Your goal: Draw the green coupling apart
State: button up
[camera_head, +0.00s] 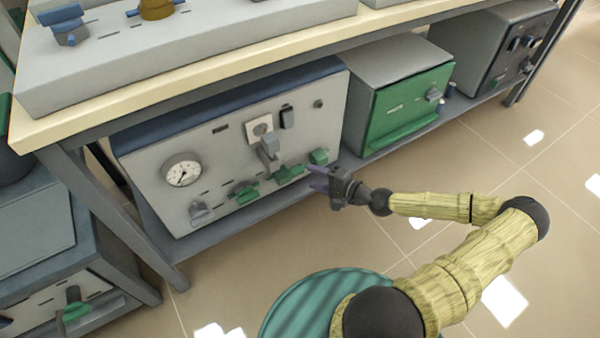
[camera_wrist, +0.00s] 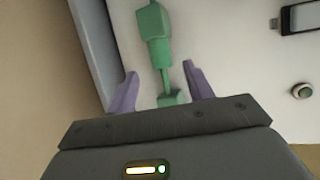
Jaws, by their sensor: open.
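In the wrist view my gripper (camera_wrist: 161,70) has one finger on each side of the stem and end block, with gaps on both sides. The depth between fingers and coupling is hard to tell.
Another green fitting (camera_head: 246,191) and a grey one (camera_head: 201,211) lie further left on the panel, below a round gauge (camera_head: 182,171). A grey handle (camera_head: 269,148) is just above the coupling. A green-fronted unit (camera_head: 405,112) stands right. The floor in front is open.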

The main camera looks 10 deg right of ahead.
aim_at(301, 172)
jog(key=shift+b+x, duration=0.9)
jog(key=shift+x, duration=2.25)
jog(key=shift+c, duration=0.2)
grip_shut()
